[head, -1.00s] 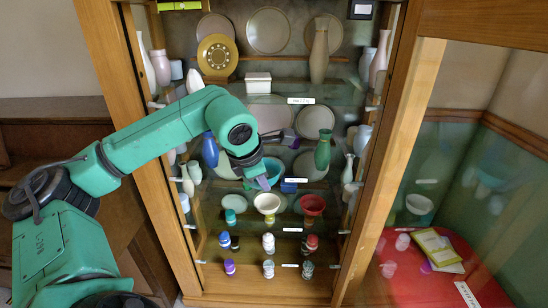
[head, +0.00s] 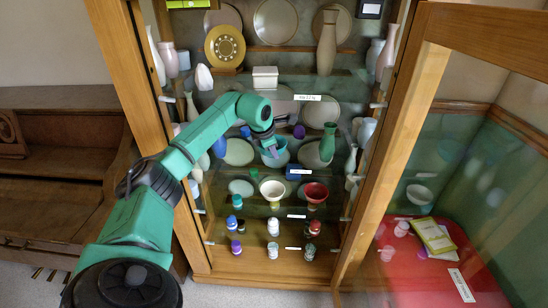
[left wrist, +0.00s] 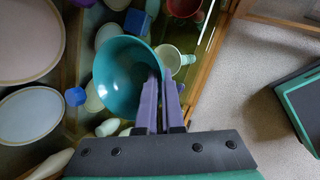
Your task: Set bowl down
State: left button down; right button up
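A teal bowl (head: 280,157) is inside the open cabinet, at the middle shelf level, left of the green vase (head: 328,143). My left gripper (head: 270,145) reaches in from the left and is at the bowl's rim. In the left wrist view the bowl (left wrist: 120,80) lies tilted in the picture, and the purple fingers of the left gripper (left wrist: 162,85) are close together at its right rim, one seeming inside and one outside. I cannot tell whether the bowl touches the shelf. My right gripper is not in view.
A white bowl (head: 272,188) and a red bowl (head: 315,192) stand on the shelf below, with several small jars lower down. A blue box (head: 298,173) is close to the teal bowl. The glass door (head: 400,165) stands open at the right; plates (head: 239,152) stand behind.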

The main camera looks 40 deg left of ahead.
pick_arm(q)
notch_tip(320, 180, down, 2)
jog(key=shift+s+f, duration=0.1)
jog(key=shift+w+f, duration=0.2)
jog(key=shift+w, duration=0.05)
jog(key=shift+a+f, duration=0.1)
jog(key=shift+f, duration=0.05)
jog(key=c, duration=1.5)
grip_release()
jog(key=shift+f, duration=0.1)
jog(key=o, duration=0.4)
jog(key=shift+o, duration=0.2)
